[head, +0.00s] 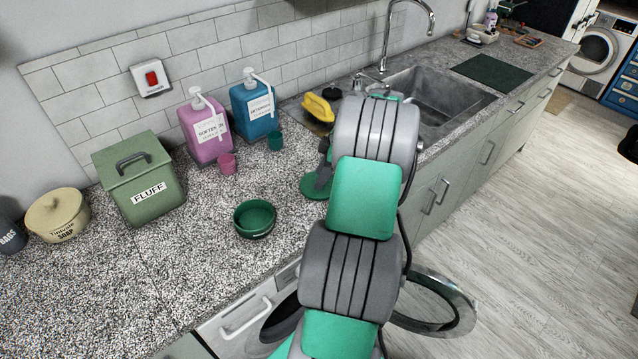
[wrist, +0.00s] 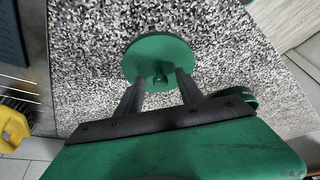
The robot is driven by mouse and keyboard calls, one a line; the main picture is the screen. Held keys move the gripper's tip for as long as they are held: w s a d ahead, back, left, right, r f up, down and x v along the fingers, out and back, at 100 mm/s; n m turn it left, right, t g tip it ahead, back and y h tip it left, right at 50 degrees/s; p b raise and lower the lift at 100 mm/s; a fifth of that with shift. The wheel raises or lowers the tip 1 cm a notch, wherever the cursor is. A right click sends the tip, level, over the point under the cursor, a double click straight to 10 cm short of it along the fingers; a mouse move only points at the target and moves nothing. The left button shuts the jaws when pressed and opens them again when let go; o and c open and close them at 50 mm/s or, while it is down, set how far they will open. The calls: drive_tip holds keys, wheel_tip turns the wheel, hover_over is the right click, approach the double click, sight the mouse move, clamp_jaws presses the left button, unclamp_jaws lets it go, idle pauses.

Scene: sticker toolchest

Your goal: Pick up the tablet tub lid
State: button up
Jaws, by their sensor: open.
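The tablet tub lid, a green disc (head: 313,187) with a small knob, lies on the speckled counter, partly behind my arm in the head view. The lid (wrist: 150,50) shows more fully in the wrist view. My gripper (wrist: 160,77) is open, with its two dark fingers reaching over the lid's near part. The knob shows between the fingertips, with a gap on each side. I cannot tell how high the fingertips are above the lid. A green open tub (head: 254,219) stands left of the lid in the head view. My arm hides most of the gripper there.
A pink cup (head: 227,164) and a green cup (head: 275,141) stand before pink (head: 204,130) and blue (head: 254,108) pump bottles. A green FLUFF box (head: 139,180) stands left. A yellow object (head: 318,107) is near the sink (head: 440,100). An open round washer door (head: 450,305) juts out below.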

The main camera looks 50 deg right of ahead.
clamp_jaws()
idle(0.3)
idle(0.4)
